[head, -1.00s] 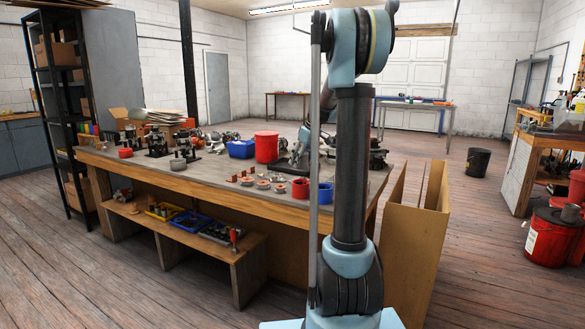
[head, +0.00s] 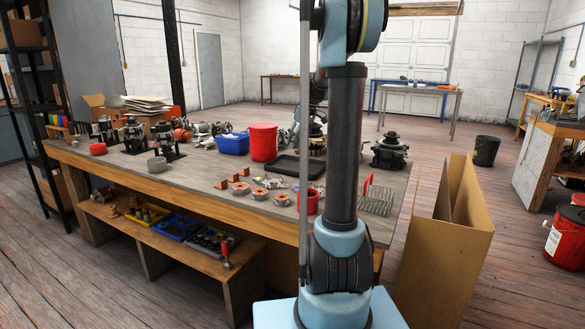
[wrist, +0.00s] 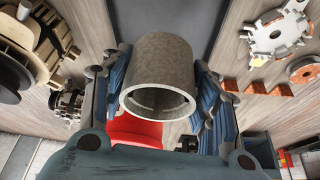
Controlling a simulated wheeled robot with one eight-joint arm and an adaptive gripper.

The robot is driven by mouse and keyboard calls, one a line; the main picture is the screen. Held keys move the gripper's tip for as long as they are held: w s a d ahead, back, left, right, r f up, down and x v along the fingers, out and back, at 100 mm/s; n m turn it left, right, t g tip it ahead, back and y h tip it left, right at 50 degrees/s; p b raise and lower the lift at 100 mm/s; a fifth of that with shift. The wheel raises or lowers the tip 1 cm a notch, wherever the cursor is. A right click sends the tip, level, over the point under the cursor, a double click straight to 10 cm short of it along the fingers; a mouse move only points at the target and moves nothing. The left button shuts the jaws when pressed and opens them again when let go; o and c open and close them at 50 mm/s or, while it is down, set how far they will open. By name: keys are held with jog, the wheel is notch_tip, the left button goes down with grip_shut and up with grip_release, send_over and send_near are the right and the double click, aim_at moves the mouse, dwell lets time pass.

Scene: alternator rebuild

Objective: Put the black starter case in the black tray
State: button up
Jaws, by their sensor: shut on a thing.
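My gripper (wrist: 160,92) is shut on a hollow, open-ended cylinder, the starter case (wrist: 160,75), which looks dark grey. Its fingers press on the left and right sides of the case in the wrist view. The black tray (head: 284,169) lies on the workbench in the head view, its right part hidden behind my arm. A dark flat surface, seemingly the tray (wrist: 190,20), shows beyond the case in the wrist view. In the head view my arm hides most of the gripper and the case.
A red bucket (head: 263,142) and a blue bin (head: 232,145) stand left of the tray on the workbench (head: 200,182). Copper parts and a red cup (head: 308,201) are in front. A wire rack (head: 376,199) and a dark machine part (head: 389,152) are at right.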

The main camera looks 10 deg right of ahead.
aim_at(303, 144)
jog(key=f, duration=0.5)
jog(key=shift+w+d, duration=0.15)
jog(key=shift+w, duration=0.15)
jog(key=shift+s+f, duration=0.1)
jog(key=shift+f, duration=2.3)
jog(key=o, duration=1.7)
jog(key=shift+c, duration=0.2)
jog(key=v, duration=1.2)
jog(key=shift+s, duration=0.1)
